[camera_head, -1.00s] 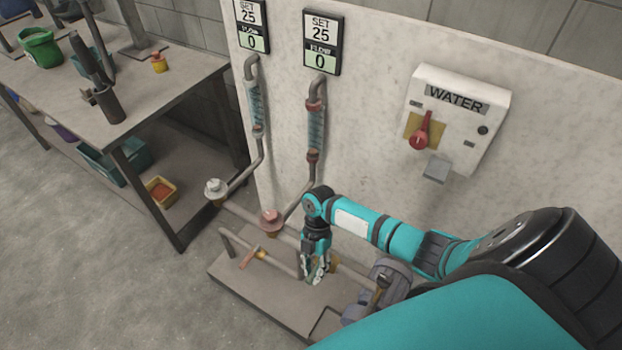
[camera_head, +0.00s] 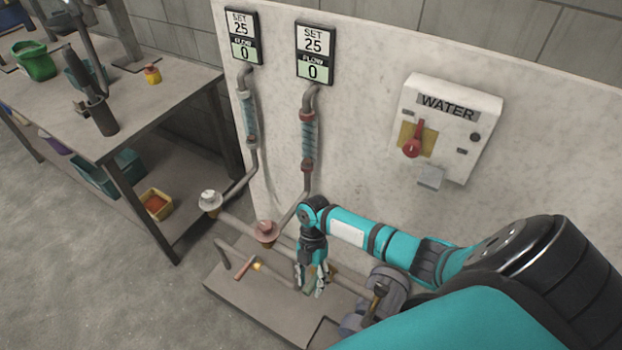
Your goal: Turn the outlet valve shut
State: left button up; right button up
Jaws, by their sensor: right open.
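My right gripper (camera_head: 311,292) points down over the low platform, with its fingers spread apart and nothing clearly held between them. A small valve with an orange lever (camera_head: 246,268) and a brass body (camera_head: 258,265) sits on the low pipe, left of the gripper and apart from it. The lever lies across the pipe. More brass (camera_head: 333,271) shows just right of the gripper, partly hidden by it; I cannot tell whether it is another valve. No label marks the outlet valve. My left gripper is not in view.
Two round-topped valves, white (camera_head: 210,201) and pinkish (camera_head: 265,232), stand on pipes below flow displays reading 0 (camera_head: 313,71). A grey pump-like unit (camera_head: 384,293) is right of the gripper. A WATER box (camera_head: 446,128) with a red knob hangs on the panel. The left floor is clear.

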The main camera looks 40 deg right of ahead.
jog(key=v, duration=1.2)
jog(key=shift+s, duration=0.1)
